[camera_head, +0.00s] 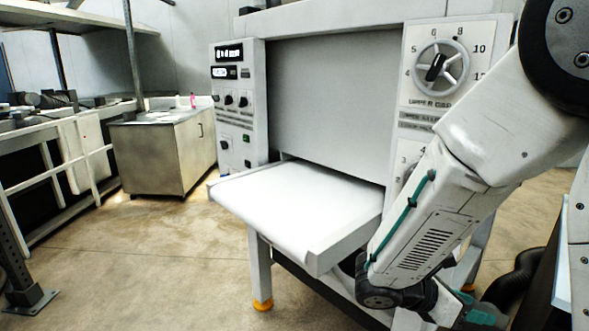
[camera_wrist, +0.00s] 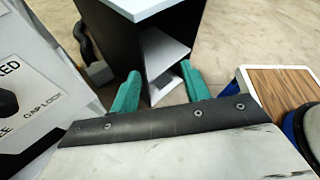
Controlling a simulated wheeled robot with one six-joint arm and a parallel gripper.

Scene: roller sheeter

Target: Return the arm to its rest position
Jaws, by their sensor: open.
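My arm comes in from the upper right of the head view and reaches down in front of the sheeter's right side. My gripper (camera_wrist: 160,90) shows in the wrist view as two teal fingers, spread apart with nothing between them. In the head view only a bit of teal shows low at the right, and the fingertips cannot be made out there. The roller sheeter (camera_head: 330,95) stands in the middle, with its white feed table (camera_head: 300,200) sticking out toward me.
A dial with a handwheel (camera_head: 437,67) is close to my arm. In the wrist view, a panel labelled GAP LOCK (camera_wrist: 40,105) is at left, and a black stand with white shelves (camera_wrist: 160,50) lies beyond the fingers. A metal cabinet (camera_head: 165,150) stands left; floor before it is clear.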

